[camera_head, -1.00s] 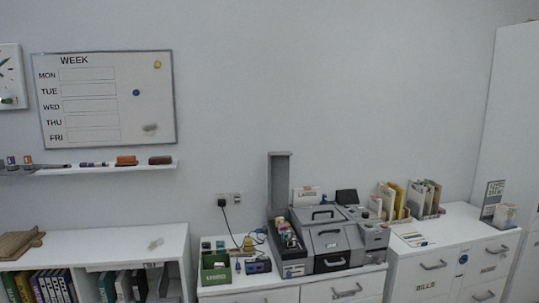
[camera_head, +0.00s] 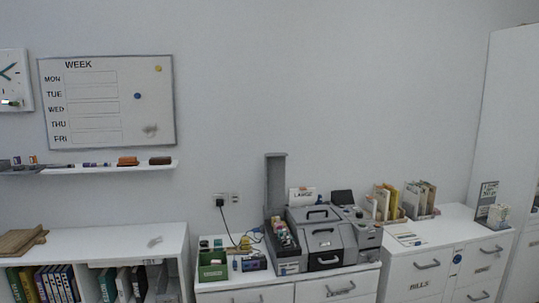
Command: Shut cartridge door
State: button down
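A grey printer-like machine (camera_head: 322,238) stands on the white desk, right of the middle of the head view. At its left side, a tall narrow grey panel (camera_head: 276,182) stands upright and looks like the raised cartridge door. In front of it is an open bay (camera_head: 283,240) holding several small coloured items, apparently cartridges. The lids with dark handles on the main body look closed. My gripper is not in view.
A green box (camera_head: 213,265) and small items stand left of the machine. File holders (camera_head: 420,197) and a white drawer cabinet (camera_head: 440,262) are to the right. A low bookshelf (camera_head: 110,243) is at left. A wall socket with a black plug (camera_head: 220,201) is behind.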

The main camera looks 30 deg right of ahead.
aim_at(275, 163)
jog(key=z, duration=0.1)
jog(key=i, duration=0.95)
jog(key=u, duration=0.05)
